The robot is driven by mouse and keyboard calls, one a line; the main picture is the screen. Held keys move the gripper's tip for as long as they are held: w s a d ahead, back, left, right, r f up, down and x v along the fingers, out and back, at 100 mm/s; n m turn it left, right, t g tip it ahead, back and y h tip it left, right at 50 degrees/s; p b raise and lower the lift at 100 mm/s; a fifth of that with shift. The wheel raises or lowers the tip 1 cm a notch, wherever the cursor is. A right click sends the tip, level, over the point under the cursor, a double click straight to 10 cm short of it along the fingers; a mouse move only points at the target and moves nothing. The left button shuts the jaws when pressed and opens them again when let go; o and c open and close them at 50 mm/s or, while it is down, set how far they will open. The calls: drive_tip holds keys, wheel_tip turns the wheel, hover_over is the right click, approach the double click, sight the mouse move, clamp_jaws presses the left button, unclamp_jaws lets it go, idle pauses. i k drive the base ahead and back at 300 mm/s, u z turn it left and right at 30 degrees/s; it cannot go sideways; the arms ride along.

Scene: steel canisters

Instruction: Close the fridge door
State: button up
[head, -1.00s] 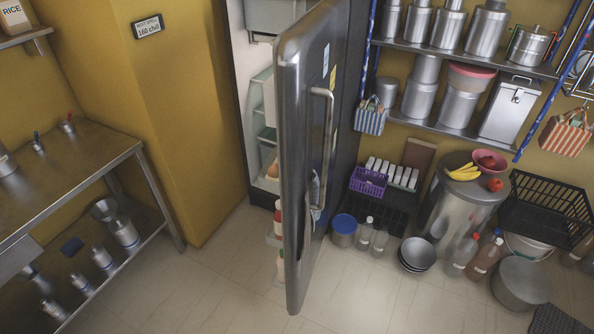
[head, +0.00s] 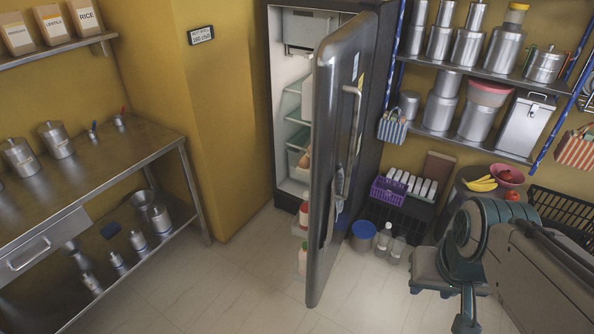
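The fridge (head: 372,150) stands against the back wall with its grey metal door (head: 334,180) wide open, swung out toward me. Its long vertical handle (head: 353,140) is on the right-facing outer side. The lit inside (head: 292,110) shows to the left of the door, with shelves, drawers and bottles in the door's lower rack. My arm is at the lower right, to the right of the door and apart from it. Its teal and grey end parts (head: 448,280) are low in the picture; I cannot make out the fingertips or their opening.
A steel table (head: 90,190) with canisters stands at the left. Right of the fridge are a wall rack (head: 470,65) of steel canisters, a purple basket (head: 388,191), a blue-lidded tub (head: 363,236) and bottles on the floor. The floor (head: 210,285) in front and left is clear.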

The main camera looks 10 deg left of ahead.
sight(335, 98)
drive_tip(key=u, duration=0.35)
drive_tip(key=i, duration=1)
drive_tip(key=u, duration=0.3)
drive_tip(key=k, duration=0.1)
drive_tip(key=z, duration=0.1)
